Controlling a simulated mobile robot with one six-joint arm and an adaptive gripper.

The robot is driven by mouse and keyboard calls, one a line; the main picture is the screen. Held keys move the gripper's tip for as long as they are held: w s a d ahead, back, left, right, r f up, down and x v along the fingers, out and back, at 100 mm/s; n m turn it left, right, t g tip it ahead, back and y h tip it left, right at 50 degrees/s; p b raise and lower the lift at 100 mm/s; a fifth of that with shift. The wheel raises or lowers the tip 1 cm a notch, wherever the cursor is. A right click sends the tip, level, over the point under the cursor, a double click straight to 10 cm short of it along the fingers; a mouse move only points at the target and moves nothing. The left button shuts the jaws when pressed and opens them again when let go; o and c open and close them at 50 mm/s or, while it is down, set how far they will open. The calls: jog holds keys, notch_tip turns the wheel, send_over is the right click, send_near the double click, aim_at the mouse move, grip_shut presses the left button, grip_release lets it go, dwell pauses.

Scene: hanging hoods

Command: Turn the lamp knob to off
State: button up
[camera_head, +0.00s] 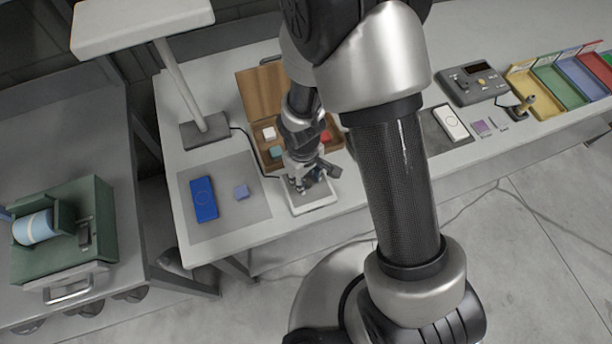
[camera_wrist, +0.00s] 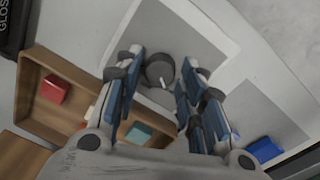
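The lamp knob (camera_wrist: 158,69) is a dark grey round dial with a white pointer mark, set on a light panel (camera_wrist: 205,30). In the head view the panel (camera_head: 318,205) lies at the table's front edge, and my gripper hides the knob. My gripper (camera_wrist: 163,66) is open, with its blue-padded fingers on either side of the knob; contact cannot be made out. In the head view my gripper (camera_head: 306,182) points down over the panel. The lamp (camera_head: 175,80) stands at the back left, with a pale flat head, a post and a dark base.
A wooden box (camera_head: 262,93) with small blocks is behind the panel. A grey control unit (camera_head: 470,84) and coloured trays (camera_head: 555,85) are to the right.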

jog(key=shift+o, duration=0.7)
notch_tip(320, 180, up, 12)
jog(key=shift+s+a, duration=0.25)
jog(key=shift+r, duration=0.1)
jog(key=s+d+r+m+t, duration=0.2)
jog(key=s+d+r, duration=0.3)
jog(key=r, duration=0.4)
jog(key=s+d+r+m+t+b, duration=0.1)
jog(key=s+d+r+m+t, duration=0.1)
jog(key=s+d+r+m, duration=0.3)
jog(key=s+d+r, duration=0.1)
jog(key=s+r, duration=0.2)
jog(key=r, duration=0.1)
jog(key=shift+d+r+m+b, duration=0.25)
jog(key=shift+r+m+b, duration=0.05)
jog(key=shift+r, duration=0.05)
